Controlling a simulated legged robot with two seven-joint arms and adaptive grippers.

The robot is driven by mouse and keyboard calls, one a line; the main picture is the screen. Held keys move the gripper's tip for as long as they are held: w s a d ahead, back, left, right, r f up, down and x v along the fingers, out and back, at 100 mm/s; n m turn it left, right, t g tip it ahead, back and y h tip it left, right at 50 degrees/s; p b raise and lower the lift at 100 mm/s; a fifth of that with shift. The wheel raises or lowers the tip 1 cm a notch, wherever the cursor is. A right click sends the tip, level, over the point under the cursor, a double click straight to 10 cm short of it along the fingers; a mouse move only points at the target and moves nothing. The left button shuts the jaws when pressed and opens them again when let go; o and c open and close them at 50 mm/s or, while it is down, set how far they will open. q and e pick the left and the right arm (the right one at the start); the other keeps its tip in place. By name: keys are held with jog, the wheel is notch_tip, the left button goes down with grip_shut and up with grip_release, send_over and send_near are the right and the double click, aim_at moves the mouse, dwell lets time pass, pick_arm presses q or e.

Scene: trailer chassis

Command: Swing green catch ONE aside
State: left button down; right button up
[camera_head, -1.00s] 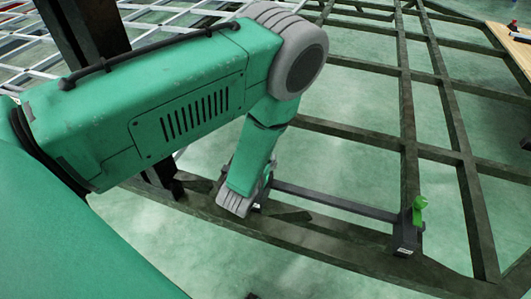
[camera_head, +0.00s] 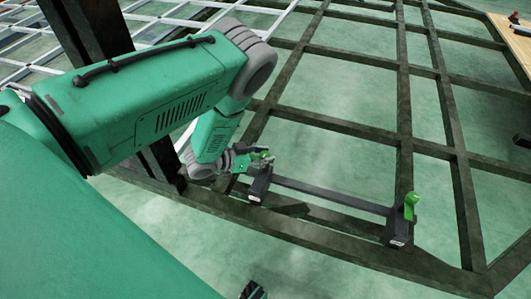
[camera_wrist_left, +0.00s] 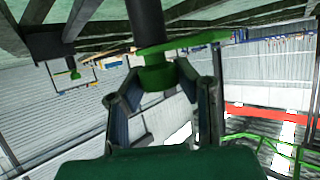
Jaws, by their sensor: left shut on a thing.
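My left gripper (camera_head: 245,160) is at the left end of a dark crossbar on the chassis frame. It is shut on a green catch (camera_head: 264,155) that stands on the bar's left end block. In the left wrist view the gripper (camera_wrist_left: 163,95) has its two fingers on either side of the catch's green hub (camera_wrist_left: 160,76). The catch's lever (camera_wrist_left: 200,41) reaches out to the right there. A second green catch (camera_head: 411,204) stands upright at the bar's right end, apart from the gripper. No number shows on either catch. My right gripper is not clearly seen.
The dark crossbar (camera_head: 330,194) lies over the rusty chassis beams (camera_head: 405,100). A dark upright post (camera_head: 95,35) stands close behind my left arm. A wooden board (camera_head: 515,38) is at the top right. A small dark part (camera_head: 253,290), cut off at the bottom edge, is unclear.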

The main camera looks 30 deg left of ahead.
pick_arm(q)
jog(key=shift+m+h, duration=0.3)
jog(key=shift+h, duration=0.1)
jog(key=c, duration=1.2)
grip_release()
jog(key=shift+s+a, duration=0.1)
jog(key=v, duration=1.1)
jog(key=shift+s+a+r, duration=0.15)
jog(key=shift+a+r, duration=0.1)
jog(key=shift+d, duration=0.1)
